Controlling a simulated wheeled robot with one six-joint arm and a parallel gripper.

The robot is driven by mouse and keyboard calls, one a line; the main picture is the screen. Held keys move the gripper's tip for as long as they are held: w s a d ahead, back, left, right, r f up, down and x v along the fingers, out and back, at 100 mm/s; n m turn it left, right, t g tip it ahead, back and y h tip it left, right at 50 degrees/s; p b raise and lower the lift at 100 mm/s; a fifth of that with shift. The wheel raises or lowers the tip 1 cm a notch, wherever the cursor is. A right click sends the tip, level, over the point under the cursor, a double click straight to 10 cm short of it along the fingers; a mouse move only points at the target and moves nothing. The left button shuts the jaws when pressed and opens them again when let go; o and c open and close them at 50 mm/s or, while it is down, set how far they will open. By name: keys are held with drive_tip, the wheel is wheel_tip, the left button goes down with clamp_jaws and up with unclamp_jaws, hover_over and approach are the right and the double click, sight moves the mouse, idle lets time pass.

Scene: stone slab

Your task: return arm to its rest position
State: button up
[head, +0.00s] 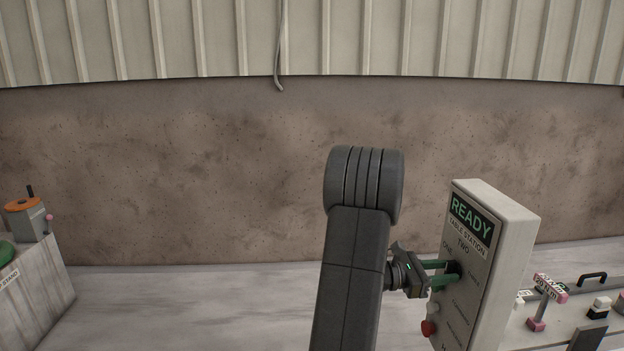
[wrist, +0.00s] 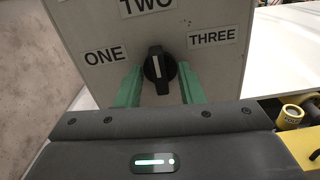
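My dark arm is raised upright in the middle of the head view.
A red button (head: 428,328) is low on the box's left edge. Right of the box are a pink-labelled lever (head: 543,303) and a black handle (head: 592,279). A block with an orange wheel (head: 24,204) stands far left. The pale slab (head: 190,300) between is clear.

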drive_tip(key=shift+a+m, duration=0.15)
drive_tip(key=shift+m, duration=0.65)
drive_tip(key=m, duration=0.5)
drive_tip(key=shift+s, duration=0.1)
drive_tip(key=shift+m, duration=0.3)
drive_tip(key=shift+f, duration=0.1)
